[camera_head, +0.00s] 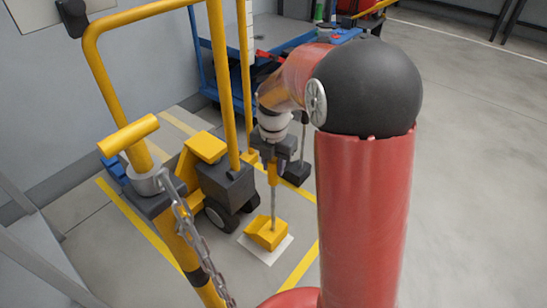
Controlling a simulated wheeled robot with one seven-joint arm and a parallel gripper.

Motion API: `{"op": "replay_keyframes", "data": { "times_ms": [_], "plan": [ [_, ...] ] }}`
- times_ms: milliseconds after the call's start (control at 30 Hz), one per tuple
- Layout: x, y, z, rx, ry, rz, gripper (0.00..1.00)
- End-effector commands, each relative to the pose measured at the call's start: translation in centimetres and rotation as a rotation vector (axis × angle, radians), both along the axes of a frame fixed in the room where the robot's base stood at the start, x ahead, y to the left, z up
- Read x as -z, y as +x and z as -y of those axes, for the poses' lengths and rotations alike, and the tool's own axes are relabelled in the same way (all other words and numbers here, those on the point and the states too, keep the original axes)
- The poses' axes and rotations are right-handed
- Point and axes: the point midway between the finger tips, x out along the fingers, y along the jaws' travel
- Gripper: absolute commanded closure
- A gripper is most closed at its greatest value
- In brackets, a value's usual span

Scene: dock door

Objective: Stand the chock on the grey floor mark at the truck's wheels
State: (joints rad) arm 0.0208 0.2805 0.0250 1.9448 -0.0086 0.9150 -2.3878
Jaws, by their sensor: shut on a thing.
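The yellow wedge-shaped chock (266,232) has a thin upright rod with an orange grip at its top. My gripper (272,165) is shut on that grip, directly above the wedge. The chock is upright over the pale grey floor mark (264,250), whose front and side edges show around it. I cannot tell whether its base touches the floor. The truck (226,180), with a yellow tube frame and dark wheels (222,215), stands just left of the chock. Part of the mark is hidden beneath the chock.
A yellow post (185,250) with a hanging chain (190,225) stands in the left foreground. A dark block (297,172) with a rod stands behind the chock. A blue cart (205,65) is by the wall. Yellow lines cross the floor. Open floor (470,180) lies right.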

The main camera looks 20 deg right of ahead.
Motion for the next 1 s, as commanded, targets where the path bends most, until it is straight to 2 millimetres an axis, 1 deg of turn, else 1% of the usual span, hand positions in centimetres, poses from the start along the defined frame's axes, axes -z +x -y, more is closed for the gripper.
{"op": "replay_keyframes", "data": {
  "times_ms": [33, 100, 233, 333, 567, 733, 767, 900, 933, 1000],
  "plan": [
    [1.1, 0.0, 0.0, 0.0, 0.0, 0.0, 1.0],
    [2.2, 0.0, 0.0, 0.0, -0.001, -0.001, 1.0],
    [3.6, 0.0, 0.0, 0.0, 0.0, 0.001, 1.0],
    [3.9, 0.1, 0.0, 0.0, 0.0, 0.003, 1.0],
    [3.9, 0.1, 0.0, 0.001, 0.0, 0.003, 1.0],
    [4.3, 0.1, 0.0, 0.001, 0.0, 0.003, 1.0],
    [4.5, 0.0, 0.0, 0.001, 0.0, -0.001, 0.7],
    [4.4, 0.0, 0.0, 0.001, 0.0, -0.001, 0.52],
    [4.4, 0.0, 0.0, 0.001, 0.0, -0.001, 0.49],
    [4.4, 0.0, 0.0, 0.001, 0.0, -0.001, 0.49]
  ]
}}
